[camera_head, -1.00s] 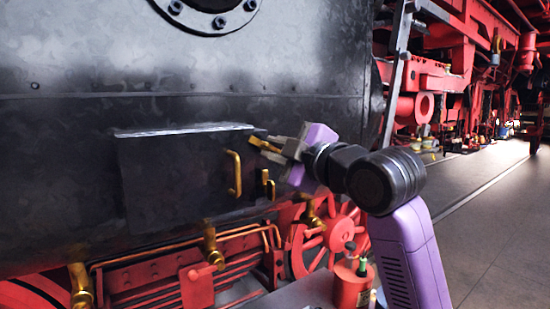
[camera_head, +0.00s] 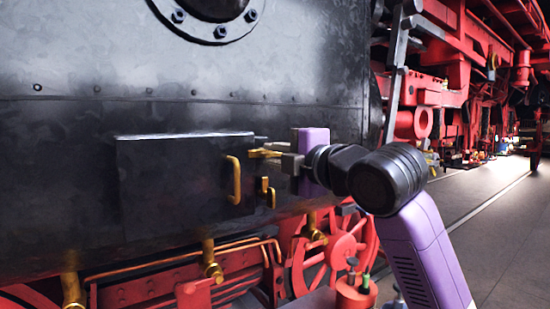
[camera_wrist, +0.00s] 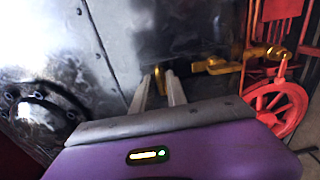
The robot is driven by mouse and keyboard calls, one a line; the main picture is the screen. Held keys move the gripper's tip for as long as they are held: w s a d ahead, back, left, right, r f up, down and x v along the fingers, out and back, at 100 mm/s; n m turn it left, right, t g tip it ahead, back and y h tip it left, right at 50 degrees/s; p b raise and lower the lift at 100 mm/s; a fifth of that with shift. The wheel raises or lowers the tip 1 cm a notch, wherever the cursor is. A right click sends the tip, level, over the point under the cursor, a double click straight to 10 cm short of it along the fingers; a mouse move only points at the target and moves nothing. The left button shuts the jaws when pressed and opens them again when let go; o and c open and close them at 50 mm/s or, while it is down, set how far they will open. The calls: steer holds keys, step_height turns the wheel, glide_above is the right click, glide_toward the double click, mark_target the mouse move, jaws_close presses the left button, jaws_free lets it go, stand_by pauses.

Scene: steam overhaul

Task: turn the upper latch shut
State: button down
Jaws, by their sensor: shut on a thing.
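The upper latch (camera_head: 259,152) is a small brass lever beside the upper right corner of the dark door (camera_head: 170,180). It lies about level, its left end at the door's right edge. My gripper (camera_head: 281,154) comes from the right and is shut on the latch's right part. In the wrist view, a bit of the brass latch (camera_wrist: 159,78) shows between my fingertips (camera_wrist: 158,88); the fingers hide the rest. The lower latch (camera_head: 267,191) stands roughly upright below, apart from my gripper. A brass handle (camera_head: 234,178) is on the door.
Brass valves (camera_head: 211,262) and red pipework lie below the door. A red spoked wheel (camera_head: 335,250) is below my arm. A red can (camera_head: 355,295) stands at the bottom. The floor to the right (camera_head: 490,215) is open.

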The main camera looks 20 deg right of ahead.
steer(key=shift+f, duration=0.1)
steer(key=c, duration=1.6)
jaws_free()
steer(key=shift+o, duration=0.2)
steer(key=b+v, duration=0.1)
steer(key=v, duration=0.6)
steer(key=shift+s+b, duration=0.35)
steer(key=shift+s, duration=0.05)
